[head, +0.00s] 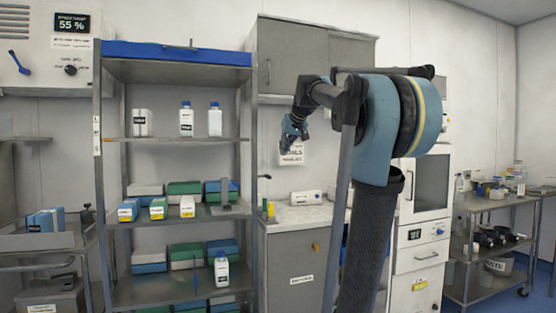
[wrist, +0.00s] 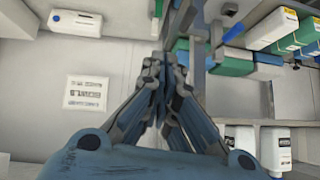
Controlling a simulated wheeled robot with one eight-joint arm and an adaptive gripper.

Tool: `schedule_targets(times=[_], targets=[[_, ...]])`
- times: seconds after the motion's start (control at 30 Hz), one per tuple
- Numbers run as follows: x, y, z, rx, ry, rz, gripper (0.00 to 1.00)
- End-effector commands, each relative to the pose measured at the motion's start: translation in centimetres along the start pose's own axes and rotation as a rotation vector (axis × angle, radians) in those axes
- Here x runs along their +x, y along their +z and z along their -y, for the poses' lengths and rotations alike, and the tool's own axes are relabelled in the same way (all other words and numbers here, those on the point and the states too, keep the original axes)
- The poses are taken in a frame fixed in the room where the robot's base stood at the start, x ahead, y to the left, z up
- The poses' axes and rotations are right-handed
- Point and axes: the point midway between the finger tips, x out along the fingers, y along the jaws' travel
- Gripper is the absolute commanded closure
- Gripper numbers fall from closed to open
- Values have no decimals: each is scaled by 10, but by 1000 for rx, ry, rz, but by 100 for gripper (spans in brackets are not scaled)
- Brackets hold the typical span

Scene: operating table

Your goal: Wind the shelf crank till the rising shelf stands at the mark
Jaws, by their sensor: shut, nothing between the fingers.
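A tall grey rack with several shelves and a blue top stands left of centre in the head view. Its middle shelf (head: 170,221) carries boxes and an upright grey plate. A small dark handle, perhaps the crank (head: 264,177), sticks out by the rack's right post. A white label strip (head: 97,135) is on the left post; I cannot tell whether it is the mark. My gripper (head: 291,142) is shut and empty, above and right of the handle and apart from it. In the wrist view its fingers (wrist: 162,70) meet, with the rack to their right.
White bottles (head: 186,121) stand on the upper shelf. A grey cabinet with a worktop (head: 300,217) stands right of the rack, below my gripper. A wall sign (head: 291,155) is behind my gripper. A trolley (head: 40,240) stands at left.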

Motion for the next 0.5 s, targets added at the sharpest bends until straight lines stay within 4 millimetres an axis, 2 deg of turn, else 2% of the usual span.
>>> schedule_targets(times=[0.2,0.5], targets=[[-21,0,-3,0,0,0,100],[-28,-1,-1,118,-114,1,100]])
